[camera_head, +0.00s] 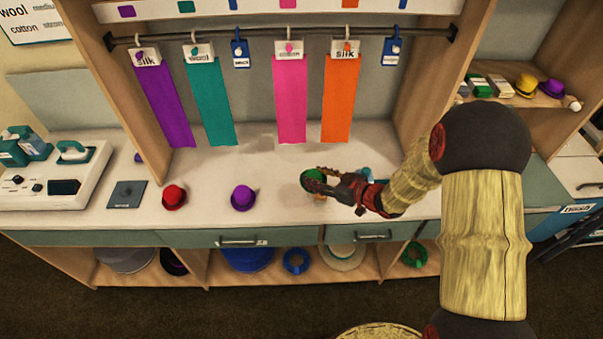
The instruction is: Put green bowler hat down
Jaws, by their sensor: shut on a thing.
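The green bowler hat (312,178) is over the white counter, at the end of my arm. My gripper (324,182) is shut on it and covers part of it. I cannot tell whether the hat touches the counter (275,206). A red bowler hat (174,197) and a purple bowler hat (243,197) stand on the counter to the left. A small blue thing (367,173) and a bit of orange show behind and below my gripper, mostly hidden.
Purple, teal, pink and orange cloths (341,97) hang from a rail above the counter. A grey-white machine (55,184) and a dark square plate (126,194) lie at the left. Drawers (237,238) and a lower shelf with hats are below. Counter between the purple and green hats is clear.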

